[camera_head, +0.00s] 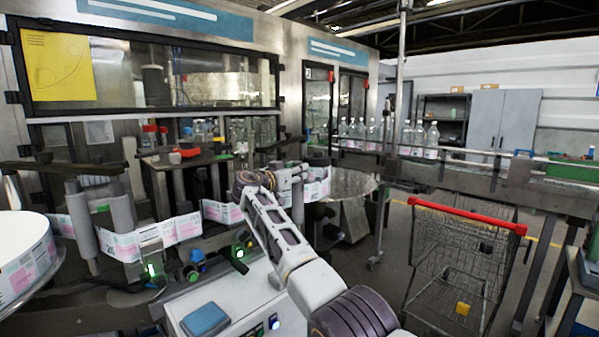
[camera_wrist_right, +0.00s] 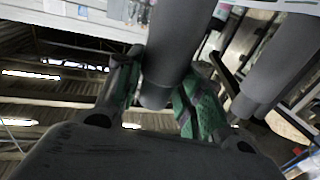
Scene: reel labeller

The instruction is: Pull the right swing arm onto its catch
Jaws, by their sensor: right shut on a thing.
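My right gripper (camera_wrist_right: 160,88) shows in the right wrist view with its green-padded fingers closed on a dark grey cylinder (camera_wrist_right: 170,40), a roller or post, one finger on each side of it. I take this as part of the right swing arm; its arm and catch cannot be made out. In the head view my right arm reaches up from the bottom right to the label web, and its wrist (camera_head: 255,182) hides the fingers and what they hold. The printed label web (camera_head: 172,232) runs around grey rollers (camera_head: 120,208) at the left. My left gripper is not in view.
A white label reel (camera_head: 25,250) lies at the left edge. A control box (camera_head: 235,300) with lit buttons stands below my arm. A wire cart (camera_head: 460,260) with a red handle is at right, below a conveyor (camera_head: 470,180) beside several bottles (camera_head: 420,138).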

